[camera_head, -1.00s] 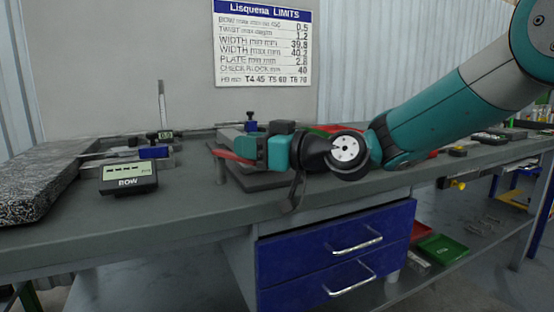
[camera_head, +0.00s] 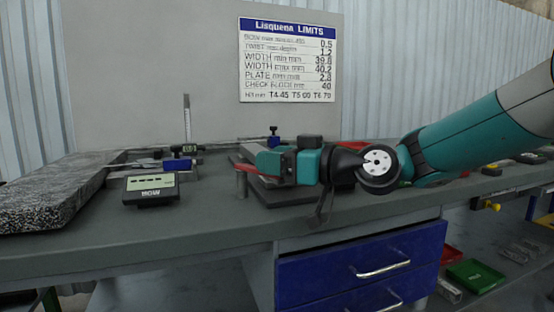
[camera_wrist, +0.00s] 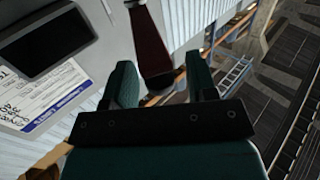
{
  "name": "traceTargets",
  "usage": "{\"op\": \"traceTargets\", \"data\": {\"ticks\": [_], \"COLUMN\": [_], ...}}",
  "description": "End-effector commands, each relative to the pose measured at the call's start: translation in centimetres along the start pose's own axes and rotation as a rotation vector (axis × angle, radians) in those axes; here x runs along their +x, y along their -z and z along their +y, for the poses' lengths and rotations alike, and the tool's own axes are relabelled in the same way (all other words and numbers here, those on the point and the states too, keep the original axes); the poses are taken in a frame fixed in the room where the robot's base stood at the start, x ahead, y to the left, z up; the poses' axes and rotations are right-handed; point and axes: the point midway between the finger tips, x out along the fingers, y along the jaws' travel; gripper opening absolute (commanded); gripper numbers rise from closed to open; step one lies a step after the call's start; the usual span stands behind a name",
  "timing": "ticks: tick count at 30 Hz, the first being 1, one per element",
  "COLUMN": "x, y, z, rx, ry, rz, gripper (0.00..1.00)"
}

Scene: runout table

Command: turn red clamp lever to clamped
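The red clamp lever (camera_head: 247,168) shows in the head view near a short grey post (camera_head: 242,184) on the bench, with its right part behind my gripper. In the wrist view the lever (camera_wrist: 150,42) is a dark red bar reaching down between my fingers. My gripper (camera_head: 268,163) is at the lever, coming from the right.
A dark base plate (camera_head: 275,195) lies under my gripper. To the left are a display box (camera_head: 151,188), a blue-bodied gauge (camera_head: 178,165) and a speckled slab (camera_head: 55,190). A limits sign (camera_head: 287,60) hangs behind. The front strip of the bench (camera_head: 200,228) is clear.

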Motion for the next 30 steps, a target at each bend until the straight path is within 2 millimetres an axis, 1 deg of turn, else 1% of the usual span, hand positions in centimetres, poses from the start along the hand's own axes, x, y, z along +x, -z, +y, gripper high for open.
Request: {"op": "traceTargets", "data": {"ticks": [7, 11, 14, 24, 27, 30], "x": [-0.2, -1.3, -3.2, -11.9, -14.0, -15.7], "y": [0.1, 0.1, 0.0, -0.1, -0.1, -0.1], "z": [0.1, 0.1, 0.1, 0.2, 0.2, 0.2], "rx": [-0.001, -0.001, 0.000, 0.000, 0.000, 0.000], "ry": [-0.002, -0.003, -0.006, -0.008, -0.006, -0.006], "rz": [0.001, 0.002, 0.001, 0.001, 0.001, 0.000], "gripper": [0.52, 0.52, 0.52, 0.52, 0.52, 0.52]}}
